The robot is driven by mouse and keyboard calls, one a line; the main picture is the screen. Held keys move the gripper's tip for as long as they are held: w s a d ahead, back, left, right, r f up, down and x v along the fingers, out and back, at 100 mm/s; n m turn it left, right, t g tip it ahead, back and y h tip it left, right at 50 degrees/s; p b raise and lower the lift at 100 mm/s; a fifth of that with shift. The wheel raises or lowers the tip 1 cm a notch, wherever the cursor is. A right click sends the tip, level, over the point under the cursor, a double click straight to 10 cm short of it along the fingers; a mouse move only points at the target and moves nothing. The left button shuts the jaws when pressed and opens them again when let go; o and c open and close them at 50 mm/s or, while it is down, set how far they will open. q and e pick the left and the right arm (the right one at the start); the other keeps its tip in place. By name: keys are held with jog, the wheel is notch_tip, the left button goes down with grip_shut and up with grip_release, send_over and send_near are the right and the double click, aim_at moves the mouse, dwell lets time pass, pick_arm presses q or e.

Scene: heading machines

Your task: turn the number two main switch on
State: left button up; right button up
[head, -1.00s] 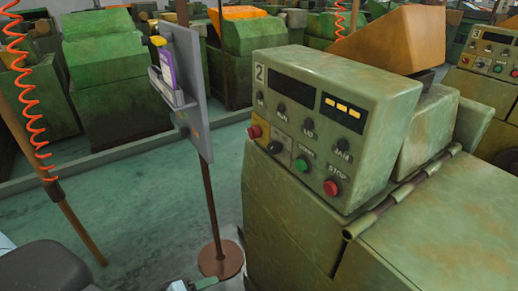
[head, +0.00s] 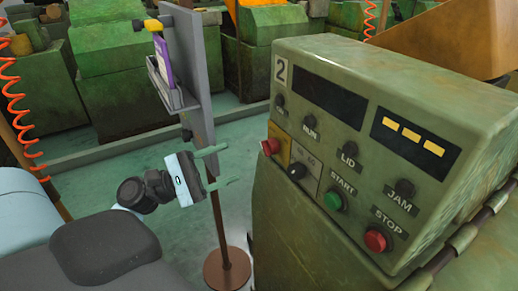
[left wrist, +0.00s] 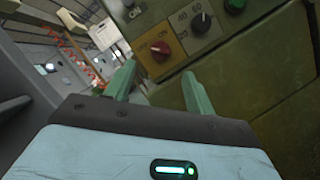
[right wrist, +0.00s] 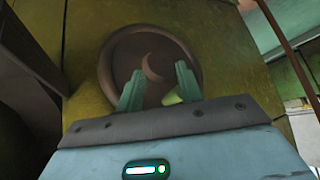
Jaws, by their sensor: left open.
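The main switch (head: 270,146) of the number 2 machine is a red knob on a yellow plate at the left edge of the control panel (head: 340,140). In the left wrist view the red knob (left wrist: 160,49) sits between OFF and ON labels, just beyond the fingertips. My left gripper (head: 231,165) is open and empty, left of the panel, its fingers pointing toward the switch without touching it. The left gripper's fingers (left wrist: 160,68) also show in its wrist view. My right gripper (right wrist: 160,68) is open and empty, facing a round recess (right wrist: 150,65) on a green surface.
A black selector knob (head: 297,171), green START button (head: 332,200) and red STOP button (head: 376,240) lie right of the switch. A grey board on a brown pole (head: 216,215) stands close behind my left gripper. Open floor lies left of the pole.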

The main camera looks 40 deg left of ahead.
aim_at(263, 148)
pick_arm(q)
jog(key=p+x, duration=0.2)
jog(key=x, duration=0.5)
jog(key=shift+a+r, duration=0.1)
jog(key=shift+w+d, duration=0.35)
pick_arm(e)
jog(key=shift+w+d+r, duration=0.1)
jog(key=shift+w+r, duration=0.05)
jog(key=shift+r, duration=0.4)
jog(key=shift+w+d+r, duration=0.1)
jog(key=shift+w+r, duration=0.05)
jog(key=shift+r, duration=0.4)
pick_arm(q)
jog(key=c, duration=1)
pick_arm(e)
jog(key=shift+w+r+t, duration=0.2)
jog(key=shift+w+t, duration=0.1)
